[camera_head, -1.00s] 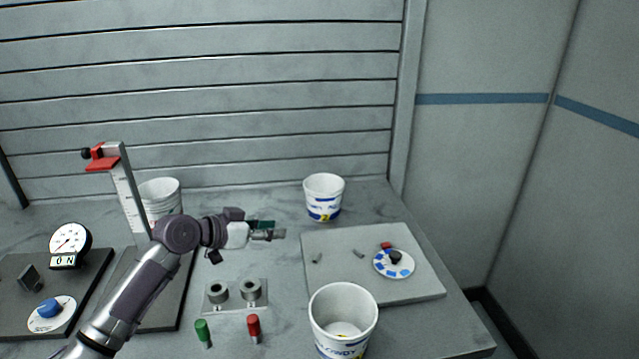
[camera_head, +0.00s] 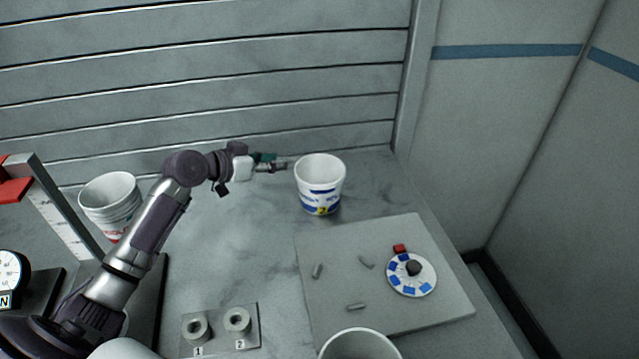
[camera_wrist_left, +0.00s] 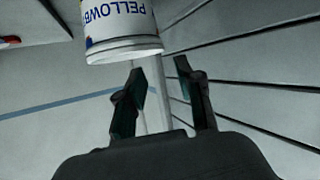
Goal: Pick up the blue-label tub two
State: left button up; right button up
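The white tub with a blue label and a yellow 2 (camera_head: 320,186) stands upright at the back of the table. My left gripper (camera_head: 282,166) is just left of it, at the height of its upper part, and a small gap seems to remain. In the left wrist view, the tub (camera_wrist_left: 120,25) with its blue lettering is beyond the fingertips and towards the left. The left gripper (camera_wrist_left: 160,68) has its two dark fingers apart, with nothing between them. My right gripper is not in view.
A second tub (camera_head: 361,346) is cut off at the front edge. A red-banded tub (camera_head: 110,203) stands behind my left arm. A grey board (camera_head: 385,300) with a blue-and-white dial (camera_head: 411,275) lies in front of the tub. A post with a red clamp (camera_head: 50,200) is at left.

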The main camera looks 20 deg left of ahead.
aim_at(310, 158)
pick_arm(q)
jog(key=p+x, duration=0.1)
jog(key=x, duration=0.7)
jog(key=shift+w+a+f+p, duration=0.1)
jog(key=shift+w+f+p, duration=0.05)
jog(key=shift+w+p, duration=0.15)
jog(key=shift+w+f, duration=0.15)
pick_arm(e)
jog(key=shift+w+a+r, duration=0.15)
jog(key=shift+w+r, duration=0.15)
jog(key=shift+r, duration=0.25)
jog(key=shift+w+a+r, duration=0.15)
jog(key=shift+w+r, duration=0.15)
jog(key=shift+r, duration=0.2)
